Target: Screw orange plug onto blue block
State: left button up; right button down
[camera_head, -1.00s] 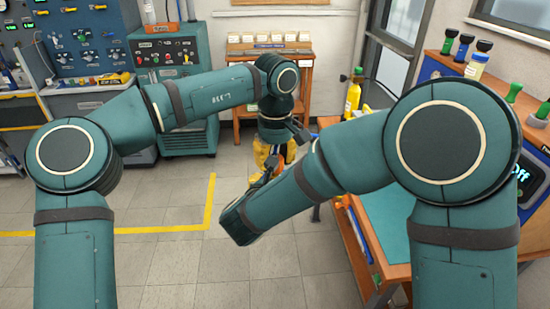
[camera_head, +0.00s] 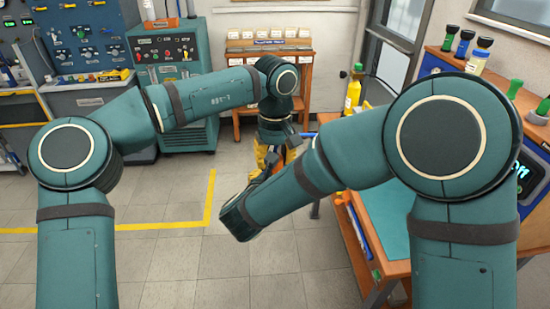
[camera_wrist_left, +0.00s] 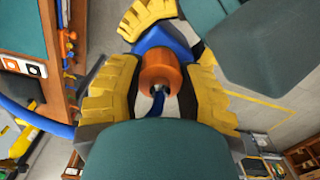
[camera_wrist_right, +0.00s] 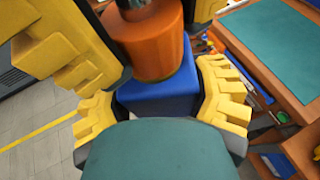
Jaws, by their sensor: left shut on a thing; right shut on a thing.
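In the left wrist view the orange plug (camera_wrist_left: 160,72) is between the yellow fingers of my left gripper (camera_wrist_left: 163,82), which is shut on it. The blue block (camera_wrist_left: 178,45) lies directly beyond the plug, roughly in line with it. In the right wrist view my right gripper (camera_wrist_right: 160,98) is shut on the blue block (camera_wrist_right: 160,92), and the orange plug (camera_wrist_right: 152,45) stands against its far end. They appear to touch; the thread and how deep the plug sits are hidden. In the head view the yellow fingers (camera_head: 262,156) show small and partly covered by my right arm.
A wooden bench with a teal mat (camera_head: 384,225) stands at the right, close to my right arm. A shelf with bins (camera_head: 270,45) and a teal control cabinet (camera_head: 170,60) stand behind. The floor at front left is clear, with a yellow line (camera_head: 209,205).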

pick_arm(q)
jog(key=m, duration=1)
jog(key=shift+f, duration=0.1)
jog(key=m, duration=0.3)
jog(key=shift+s+d+f, duration=0.1)
jog(key=shift+s+d, duration=0.1)
jog(key=shift+d, duration=0.1)
jog(key=shift+w+m, duration=0.1)
jog(key=shift+m, duration=0.3)
jog(key=shift+a+r+m, duration=0.2)
jog(key=shift+a+m, duration=0.05)
jog(key=shift+m, duration=0.15)
jog(key=o, duration=1.1)
jog(key=shift+w, duration=0.1)
